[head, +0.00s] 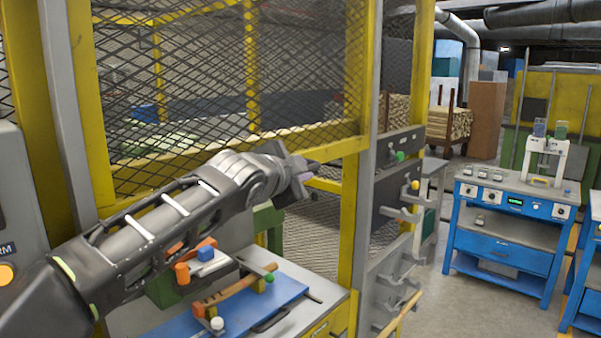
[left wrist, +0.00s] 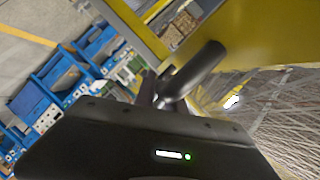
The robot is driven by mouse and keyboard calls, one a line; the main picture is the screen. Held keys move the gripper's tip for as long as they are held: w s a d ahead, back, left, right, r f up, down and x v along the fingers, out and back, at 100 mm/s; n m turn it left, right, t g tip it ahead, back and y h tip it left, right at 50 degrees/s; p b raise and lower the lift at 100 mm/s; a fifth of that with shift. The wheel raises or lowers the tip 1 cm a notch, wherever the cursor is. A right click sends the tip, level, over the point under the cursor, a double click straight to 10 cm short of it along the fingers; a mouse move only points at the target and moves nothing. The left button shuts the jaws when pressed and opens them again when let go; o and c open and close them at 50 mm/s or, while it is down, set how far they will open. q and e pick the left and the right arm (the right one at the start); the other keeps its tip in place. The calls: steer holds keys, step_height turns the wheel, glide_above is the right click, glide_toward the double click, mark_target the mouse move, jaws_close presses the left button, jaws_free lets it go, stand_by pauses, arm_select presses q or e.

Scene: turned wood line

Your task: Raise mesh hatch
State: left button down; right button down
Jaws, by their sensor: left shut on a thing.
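The mesh hatch (head: 225,90) is a dark wire panel in a yellow frame at the upper left of the head view. Its bottom yellow rail (head: 335,148) runs just above my left gripper (head: 303,176). Open space shows below this rail. In the left wrist view, my left gripper (left wrist: 150,90) is shut on a dark grey round handle (left wrist: 198,73) beside a yellow frame bar. My wrist and fingers mostly hide the handle in the head view. My right gripper is not in view.
Below my arm is a bench with a blue mat (head: 235,312), an orange-handled tool and clamps. A yellow post (head: 355,220) and a grey rack panel (head: 395,200) stand close right of my gripper. A blue workbench (head: 500,235) stands farther right across open floor.

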arm_select(q)
steer(key=c, duration=1.4)
jaws_free()
steer(key=shift+f, duration=0.1)
steer(key=b+v, duration=0.2)
steer(key=v, duration=0.5)
steer(key=shift+s+b, duration=0.4)
steer(key=shift+a, duration=0.1)
